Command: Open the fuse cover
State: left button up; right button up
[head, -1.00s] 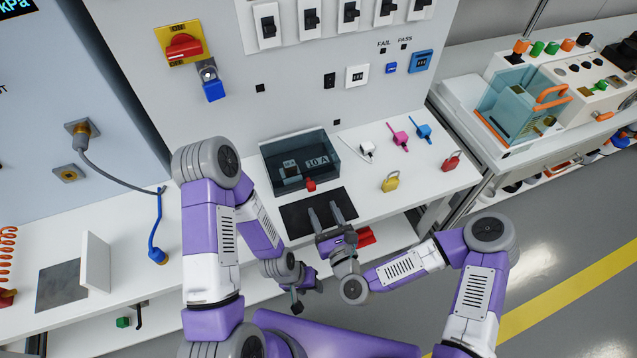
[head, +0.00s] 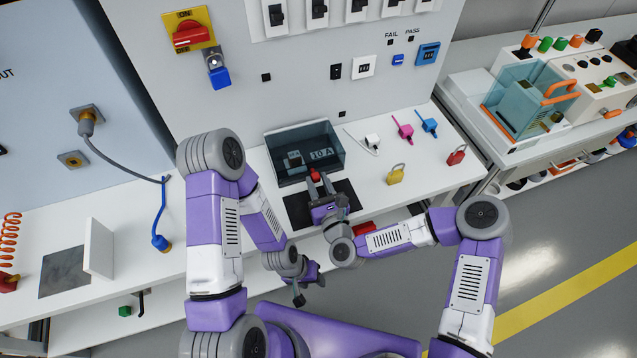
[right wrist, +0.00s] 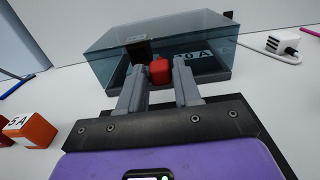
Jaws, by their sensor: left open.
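The fuse cover (head: 328,142) is a see-through dark teal box marked 10 A, lying closed on the white bench. A red tab (head: 315,175) stands at its front edge. My right gripper (head: 316,180) is at this tab. In the right wrist view the red tab (right wrist: 160,71) sits between the two grey fingertips, with narrow gaps beside it, and the cover (right wrist: 110,50) is behind. The right fingers look open around the tab, not clamped. My left gripper (head: 299,297) is open and empty, low in front of the bench edge, away from the cover.
A black mat (head: 298,210) lies before the cover. Right of it are a white plug (head: 372,140), pink and blue pieces, a yellow padlock (head: 396,175) and a red padlock (head: 457,155). An orange fuse (right wrist: 30,130) marked 5 A shows in the right wrist view.

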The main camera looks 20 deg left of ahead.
grip_shut()
